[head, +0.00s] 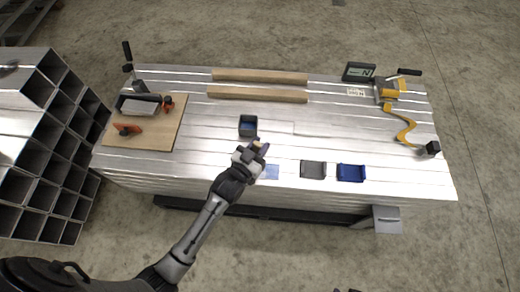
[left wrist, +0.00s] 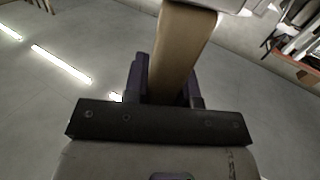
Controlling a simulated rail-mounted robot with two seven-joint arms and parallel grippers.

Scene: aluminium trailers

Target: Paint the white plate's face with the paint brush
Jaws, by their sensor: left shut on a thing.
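My left gripper (head: 258,145) is over the front middle of the metal-topped table. It is shut on a tan wooden handle (left wrist: 180,50), which I take to be the paint brush's. In the left wrist view the handle stands between the purple fingers, with a pale part at its far end. The bristles cannot be made out. A dark pot with blue inside (head: 248,126) stands just behind and left of the gripper. The white plate is hard to tell from the bright tabletop; a pale patch with a faint edge (head: 325,128) right of the gripper may be it.
A blue square (head: 270,171), a grey tray (head: 313,169) and a blue tray (head: 351,173) lie along the front edge. Two wooden bars (head: 258,95) lie at the back.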

